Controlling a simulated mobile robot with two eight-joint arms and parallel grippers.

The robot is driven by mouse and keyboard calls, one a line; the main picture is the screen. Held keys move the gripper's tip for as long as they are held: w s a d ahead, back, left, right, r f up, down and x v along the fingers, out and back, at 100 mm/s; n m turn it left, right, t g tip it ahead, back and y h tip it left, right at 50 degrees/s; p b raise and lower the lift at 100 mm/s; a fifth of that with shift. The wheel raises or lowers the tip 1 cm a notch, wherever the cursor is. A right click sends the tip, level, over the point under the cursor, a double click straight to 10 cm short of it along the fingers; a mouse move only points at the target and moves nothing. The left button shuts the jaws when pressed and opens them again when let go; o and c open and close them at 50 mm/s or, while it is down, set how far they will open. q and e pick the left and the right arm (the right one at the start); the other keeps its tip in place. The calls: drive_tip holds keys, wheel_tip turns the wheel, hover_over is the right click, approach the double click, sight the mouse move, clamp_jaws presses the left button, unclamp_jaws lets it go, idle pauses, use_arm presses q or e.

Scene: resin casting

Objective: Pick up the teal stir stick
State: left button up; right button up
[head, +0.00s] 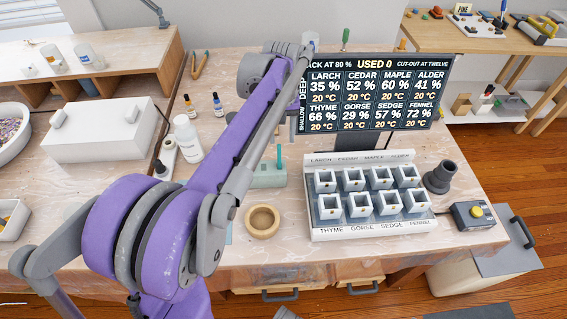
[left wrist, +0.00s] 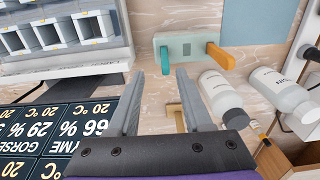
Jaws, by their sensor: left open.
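The teal stir stick (head: 279,156) stands upright in a pale green holder (head: 268,176) on the bench, left of the cup rack. In the left wrist view the teal stick (left wrist: 165,60) shows just beyond the fingertips, seen nearly end-on, in the holder (left wrist: 190,43). An orange stick (left wrist: 221,56) stands in the same holder, to its right. My left gripper (left wrist: 160,76) is open and empty, its two fingers apart, with the teal stick appearing between their tips. In the head view my left arm hides the fingers and part of the holder.
A rack of white cups (head: 368,228) stands right of the holder, with the display screen (head: 375,98) behind it. A wooden bowl (head: 262,221) stands in front of the holder. White bottles (left wrist: 221,96) stand close by in the left wrist view.

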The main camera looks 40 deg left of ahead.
sight(279, 154)
use_arm(q)
drive_tip(key=f, duration=0.5)
drive_tip(key=a+f, duration=0.1)
drive_tip(key=f, duration=0.2)
drive_tip(key=shift+s+f+b, duration=0.1)
drive_tip(key=shift+f+b, duration=0.15)
drive_tip(key=shift+b, duration=0.1)
clamp_jaws()
